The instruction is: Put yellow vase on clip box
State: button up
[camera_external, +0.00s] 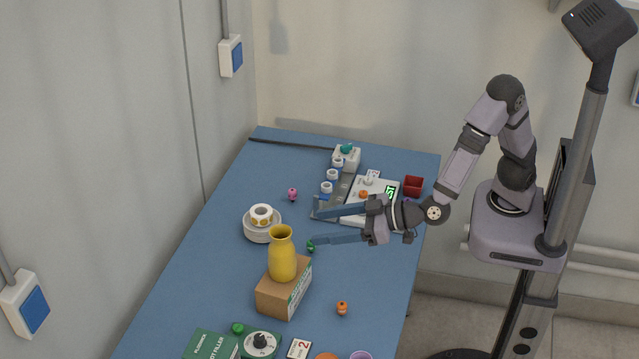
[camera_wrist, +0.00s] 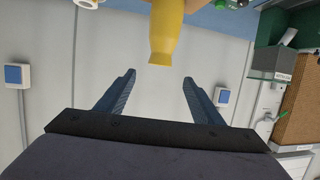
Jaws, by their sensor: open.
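The yellow vase (camera_external: 282,255) stands upright on top of a cardboard box (camera_external: 284,289), which looks like the clip box, though its label is too small to read. The vase also shows at the top of the wrist view (camera_wrist: 166,35), beyond my fingertips. My gripper (camera_external: 327,225) is open and empty, above the table to the right of and behind the vase. Its two blue fingers also show apart in the wrist view (camera_wrist: 159,80), with nothing between them. They do not touch the vase.
A tape roll (camera_external: 261,216) on a white round base stands behind the vase. White bottles (camera_external: 332,176), a scale (camera_external: 370,204) and a red cup (camera_external: 413,186) stand at the back. A small orange item (camera_external: 342,308) is right of the box.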

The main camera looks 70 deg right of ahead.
jog(key=shift+s+d, duration=0.1)
jog(key=s+d+f+g, duration=0.4)
jog(key=d+f+g, duration=0.45)
jog(key=d, duration=0.45)
jog(key=s+d+f+g+h, duration=0.1)
jog(key=s+d+g, duration=0.2)
jog(key=s+d, duration=0.5)
jog(key=s+d+f+m+g+h, duration=0.1)
jog(key=s+d+f+g, duration=0.1)
jog(key=s+d, duration=0.6)
jog(key=shift+s+d+f+m+g, duration=0.15)
jog(key=shift+s+f+m+g, duration=0.15)
jog(key=shift+s+g, duration=0.15)
jog(key=shift+w, duration=0.1)
